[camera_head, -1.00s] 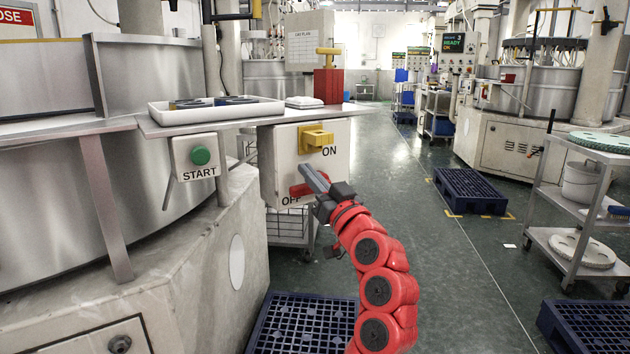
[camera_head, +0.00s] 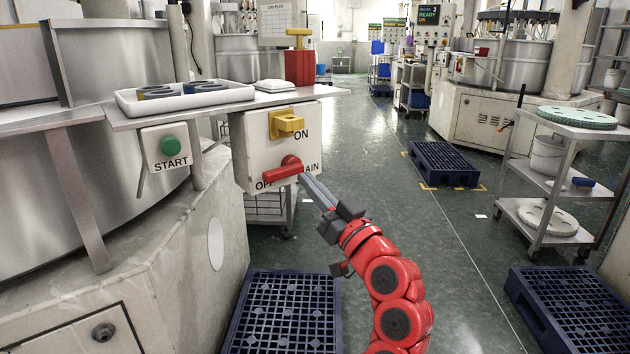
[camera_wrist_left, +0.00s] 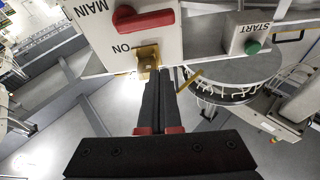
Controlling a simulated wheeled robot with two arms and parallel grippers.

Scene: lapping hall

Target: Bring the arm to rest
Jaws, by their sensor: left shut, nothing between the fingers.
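My left gripper (camera_head: 303,179) is shut and empty, on the red arm that rises from the lower right. Its fingertips show at the lower right edge of the white switch box (camera_head: 242,158), just right of and below the red rotary handle (camera_head: 283,170). The handle lies sideways, its grip toward the left above the OFF label. A yellow block (camera_head: 286,124) sits above it, left of ON. In the left wrist view the shut fingers (camera_wrist_left: 158,74) point toward the box, with the yellow block (camera_wrist_left: 148,60) near their tips and the red handle (camera_wrist_left: 143,21) apart from them.
A green START button (camera_head: 171,146) hangs under the steel shelf (camera_head: 125,118), which holds a white tray (camera_head: 130,104) and a red block (camera_head: 299,67). Blue pallets stand on the floor (camera_head: 283,312). A cart (camera_head: 548,142) is at right.

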